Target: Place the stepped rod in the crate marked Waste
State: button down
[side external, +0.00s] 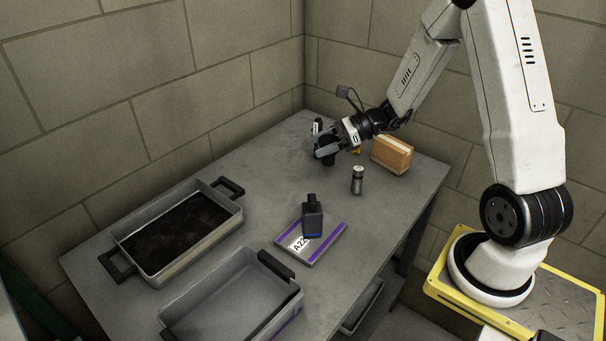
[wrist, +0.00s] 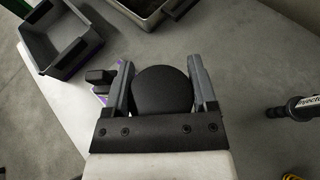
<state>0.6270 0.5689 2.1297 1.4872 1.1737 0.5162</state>
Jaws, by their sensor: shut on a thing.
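My gripper (side external: 325,149) is shut on a dark, round-ended part, which I take as the stepped rod (wrist: 163,91). In the wrist view its broad black end sits between the two fingers; any steps are hidden. It also shows as a dark shape under the fingers in the side view (side external: 328,160), over the far part of the table. I cannot tell whether it touches the table. A metal tray with a dark, dirty floor (side external: 187,258) stands at left, and a grey crate with black handles (side external: 222,296) stands nearer the camera. No Waste marking is readable on either.
A purple-edged card (side external: 325,243) carries a black bottle-like thing (side external: 312,219). A small grey-and-black cylinder (side external: 357,180) stands near a brown box (side external: 391,154). A labelled dark rod (wrist: 292,107) lies at right in the wrist view. The table's middle is clear; walls border the back.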

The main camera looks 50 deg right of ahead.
jog(key=shift+w+a, duration=0.1)
jog(key=shift+w+a, duration=0.15)
jog(key=shift+a, duration=0.45)
jog(key=s+a+f+n+g+y, duration=0.1)
jog(key=s+a+n+g, duration=0.1)
jog(key=a, duration=1)
jog(key=s+a+f+n+g+y, duration=0.1)
jog(key=s+a+n+g, duration=0.2)
jog(key=a, duration=0.9)
jog(key=s+a+f+n+g+y, duration=0.1)
jog(key=s+a+f+n+g, duration=0.1)
jog(key=a, duration=1)
jog(key=shift+s+a+n+g, duration=0.35)
jog(key=shift+n+g, duration=0.45)
jog(key=shift+g, duration=0.4)
jog(key=shift+f, duration=0.1)
jog(key=shift+f, duration=2.15)
jog(key=shift+f, duration=0.15)
